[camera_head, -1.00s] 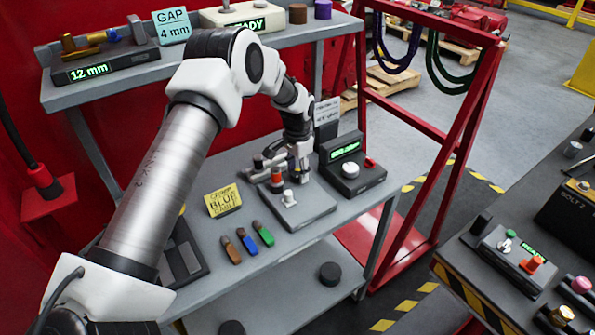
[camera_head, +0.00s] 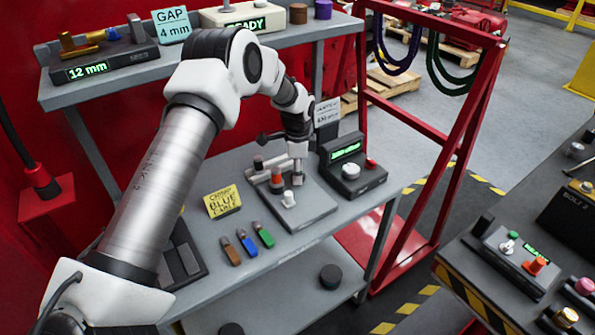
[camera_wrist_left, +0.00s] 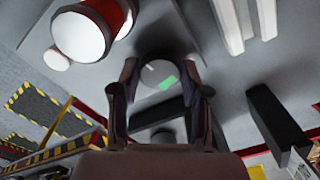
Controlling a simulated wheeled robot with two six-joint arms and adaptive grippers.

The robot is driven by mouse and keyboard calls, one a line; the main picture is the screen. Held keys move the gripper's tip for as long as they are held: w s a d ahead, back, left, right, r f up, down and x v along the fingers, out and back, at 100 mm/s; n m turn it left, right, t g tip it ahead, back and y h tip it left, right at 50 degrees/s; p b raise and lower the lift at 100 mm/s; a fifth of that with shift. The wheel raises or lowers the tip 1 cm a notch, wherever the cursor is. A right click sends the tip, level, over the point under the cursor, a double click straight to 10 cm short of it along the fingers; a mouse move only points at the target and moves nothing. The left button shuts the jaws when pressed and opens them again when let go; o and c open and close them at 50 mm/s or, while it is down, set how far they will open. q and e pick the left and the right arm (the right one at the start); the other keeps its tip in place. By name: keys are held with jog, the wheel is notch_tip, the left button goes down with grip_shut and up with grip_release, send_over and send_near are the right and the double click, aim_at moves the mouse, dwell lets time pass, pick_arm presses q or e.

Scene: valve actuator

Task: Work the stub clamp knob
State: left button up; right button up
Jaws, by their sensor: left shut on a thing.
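My left gripper (camera_head: 298,179) points down over the far part of this plate, just right of the orange post. In the left wrist view its fingers (camera_wrist_left: 160,95) are shut on a round grey knob (camera_wrist_left: 158,72) with a green patch, which I take to be the clamp knob. The head view mostly hides the gripped knob.
A dark box with a green display and white dial (camera_head: 350,172) stands close right of the gripper. Brown, blue and green pieces (camera_head: 247,243) lie in front, near a yellow sign (camera_head: 222,202). A red frame (camera_head: 440,150) rises to the right.

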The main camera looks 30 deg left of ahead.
pick_arm(q)
jog(key=shift+s+d+f, duration=0.1)
jog(key=shift+s+f, duration=0.1)
jog(key=o, duration=1.1)
jog(key=shift+w, duration=0.1)
jog(key=shift+o, duration=0.2)
jog(key=shift+w, duration=0.1)
jog(key=shift+r, duration=0.15)
jog(key=shift+r, duration=0.25)
notch_tip(320, 180, up, 11)
jog(key=shift+r, duration=0.15)
